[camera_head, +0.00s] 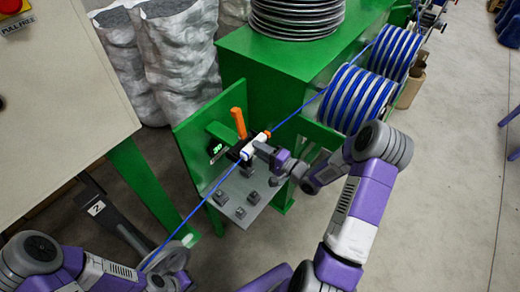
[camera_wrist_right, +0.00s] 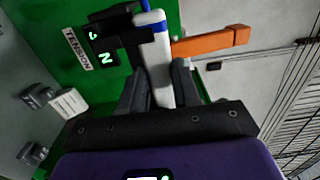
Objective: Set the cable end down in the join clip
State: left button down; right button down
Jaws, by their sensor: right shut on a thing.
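The blue cable (camera_head: 205,196) runs from the upper-right spools down to the lower left. My right gripper (camera_head: 262,149) is shut on the white sleeve, also seen between the fingers in the right wrist view (camera_wrist_right: 159,72). Several small dark clips (camera_head: 239,212) stand on the plate; I cannot tell which is the join clip. My left gripper (camera_head: 168,281) is at the bottom edge near the cable's lower end; its fingers are unclear.
A green panel (camera_head: 190,150) behind the plate carries a lit display (camera_wrist_right: 105,48) and a TENSION label (camera_wrist_right: 78,49). An orange lever (camera_head: 238,122) stands beside the sleeve. Blue-wound spools (camera_head: 358,100) are at upper right. Open floor (camera_head: 450,190) lies to the right.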

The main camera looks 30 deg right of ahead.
jog(key=shift+f, duration=0.4)
dwell(0.5)
jog(key=c, duration=0.7)
grip_release()
jog(key=shift+c, duration=0.2)
jog(key=v, duration=0.7)
jog(key=shift+s, duration=0.35)
jog(key=shift+d, duration=0.15)
